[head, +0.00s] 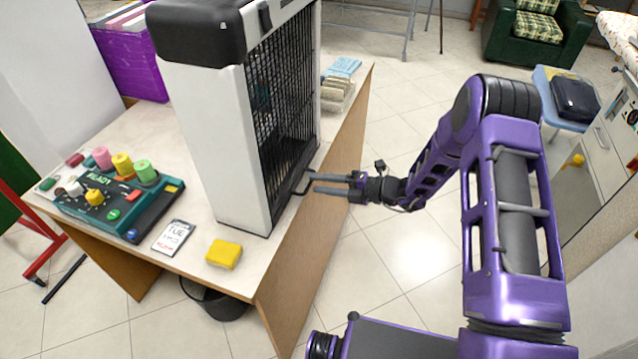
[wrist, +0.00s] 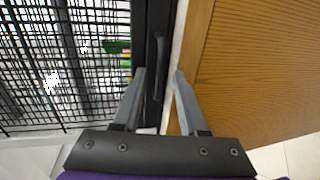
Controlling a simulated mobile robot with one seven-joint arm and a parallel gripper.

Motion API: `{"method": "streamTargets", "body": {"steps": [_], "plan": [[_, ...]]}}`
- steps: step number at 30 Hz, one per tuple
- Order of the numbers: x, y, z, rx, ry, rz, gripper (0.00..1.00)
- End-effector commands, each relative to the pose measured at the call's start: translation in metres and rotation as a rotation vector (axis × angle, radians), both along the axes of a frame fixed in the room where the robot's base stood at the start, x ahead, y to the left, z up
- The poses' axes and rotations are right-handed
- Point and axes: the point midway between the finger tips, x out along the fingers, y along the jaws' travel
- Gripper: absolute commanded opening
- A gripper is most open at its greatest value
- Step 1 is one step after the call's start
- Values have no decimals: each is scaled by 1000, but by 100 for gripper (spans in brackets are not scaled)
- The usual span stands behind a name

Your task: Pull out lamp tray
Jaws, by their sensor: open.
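A tall white machine (head: 205,150) with a black top and a black mesh side (head: 285,100) stands on the desk. A dark handle (head: 301,190) juts from the base of its mesh side, apparently on the lamp tray, whose body I cannot make out. My gripper (head: 315,183) is open at the handle, with its fingers pointing at the machine. In the wrist view the handle (wrist: 159,65) shows on a dark strip beside the mesh, between the two fingertips (wrist: 158,73). The fingers are not closed on it; I cannot tell whether they touch it.
The desk (head: 200,250) also holds a control panel (head: 120,200) with coloured spools, a card (head: 173,237) and a yellow block (head: 224,254). Its wooden side panel (wrist: 245,70) is close to the gripper. Stacked items (head: 337,90) lie behind the machine. Open floor (head: 395,255) lies right of the desk.

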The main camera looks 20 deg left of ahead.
Motion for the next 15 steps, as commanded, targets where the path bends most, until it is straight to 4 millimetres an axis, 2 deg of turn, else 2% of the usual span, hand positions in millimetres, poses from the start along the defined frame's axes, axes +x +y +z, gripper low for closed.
{"method": "streamTargets", "body": {"steps": [4, 11, 12, 15], "plan": [[0, 7, -2, 0, 0, 0, 42], [1, 8, -2, 0, 0, 0, 42], [1, 8, -2, 0, 0, 0, 40], [1, 8, -2, 0, 0, 0, 22]]}}
